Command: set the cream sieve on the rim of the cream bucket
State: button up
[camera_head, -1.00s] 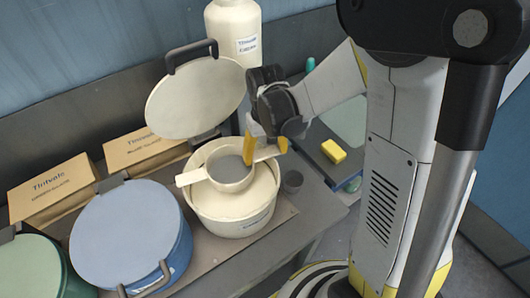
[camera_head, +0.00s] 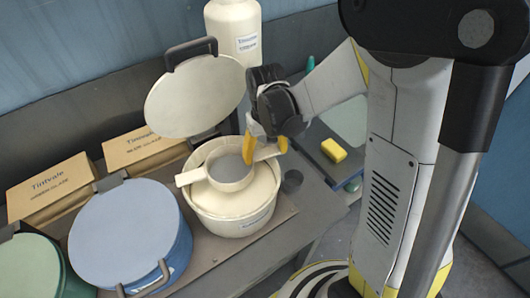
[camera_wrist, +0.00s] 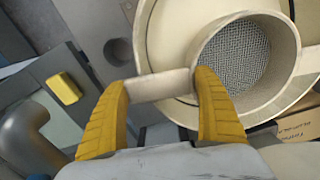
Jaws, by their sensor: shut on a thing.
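The cream sieve (camera_head: 231,172) is a round cup with a grey mesh bottom, a handle on one side and a tab on the other. It is over the open cream bucket (camera_head: 236,226), whose lid (camera_head: 196,97) is tilted up behind it. My gripper (camera_head: 264,148) is shut on the sieve's handle. In the wrist view, the yellow fingers of my gripper (camera_wrist: 162,112) lie on either side of the handle (camera_wrist: 158,86), and the mesh (camera_wrist: 232,54) shows. I cannot tell whether the sieve touches the bucket rim.
A blue lidded bucket (camera_head: 130,235) and a green one (camera_head: 30,268) stand left. Two cardboard boxes (camera_head: 52,186) lie behind them. A cream bottle (camera_head: 234,28) stands at the back. A yellow sponge (camera_head: 333,150) lies on a dark tray to the right.

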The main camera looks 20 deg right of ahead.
jog(key=o, duration=1.2)
jog(key=shift+c, duration=0.2)
jog(key=shift+r, duration=4)
jog(key=shift+f, duration=0.15)
